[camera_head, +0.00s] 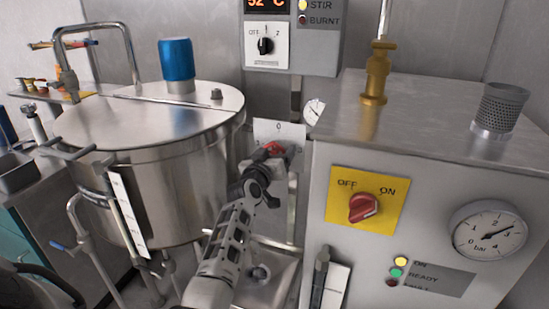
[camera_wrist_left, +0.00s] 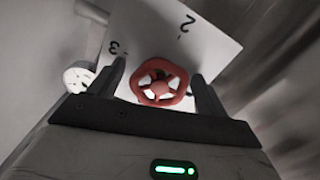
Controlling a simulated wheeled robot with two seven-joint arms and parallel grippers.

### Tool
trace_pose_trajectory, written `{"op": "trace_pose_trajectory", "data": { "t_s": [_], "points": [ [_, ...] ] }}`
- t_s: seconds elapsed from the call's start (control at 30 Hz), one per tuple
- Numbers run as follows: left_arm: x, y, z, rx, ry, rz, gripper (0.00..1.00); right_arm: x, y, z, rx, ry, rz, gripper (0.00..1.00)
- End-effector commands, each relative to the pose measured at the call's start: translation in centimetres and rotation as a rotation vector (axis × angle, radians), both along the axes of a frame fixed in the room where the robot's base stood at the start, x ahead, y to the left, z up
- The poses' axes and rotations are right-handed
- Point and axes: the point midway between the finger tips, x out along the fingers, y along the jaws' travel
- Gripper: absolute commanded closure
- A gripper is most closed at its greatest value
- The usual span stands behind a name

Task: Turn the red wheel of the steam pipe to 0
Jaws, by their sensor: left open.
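The red wheel (camera_head: 276,149) sits in front of a pale dial plate (camera_head: 267,131) between the steel tank and the grey machine. A 0 shows at the top of the plate. My left gripper (camera_head: 268,164) reaches up to the wheel and partly hides it. In the left wrist view the round spoked wheel (camera_wrist_left: 159,82) lies between the two open fingers, with gaps on both sides. The plate (camera_wrist_left: 215,40) behind it shows a 2 and a 3. I cannot tell which number the wheel is set to. My right gripper is not in view.
A steel tank (camera_head: 150,125) with a blue cap (camera_head: 177,59) stands left of the wheel. The grey machine (camera_head: 318,190) on the right has a yellow OFF/ON switch (camera_head: 364,207) and a pressure gauge (camera_head: 489,230). A control box (camera_head: 328,40) hangs above.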

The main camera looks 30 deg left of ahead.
Motion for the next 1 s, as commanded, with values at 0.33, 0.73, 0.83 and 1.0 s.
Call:
{"op": "trace_pose_trajectory", "data": {
  "t_s": [0.33,0.73,0.83,1.0],
  "points": [
    [-0.01,0.02,0.00,0.001,0.001,0.000,0.62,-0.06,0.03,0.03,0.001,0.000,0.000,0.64],
    [-0.04,0.04,0.01,0.044,0.012,0.000,0.67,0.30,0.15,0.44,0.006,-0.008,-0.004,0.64],
    [-0.06,0.07,0.01,0.090,0.023,0.001,0.67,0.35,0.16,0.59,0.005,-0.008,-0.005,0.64],
    [-0.05,0.06,0.05,0.208,0.052,0.000,0.67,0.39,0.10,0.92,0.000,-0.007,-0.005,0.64]
  ]
}}
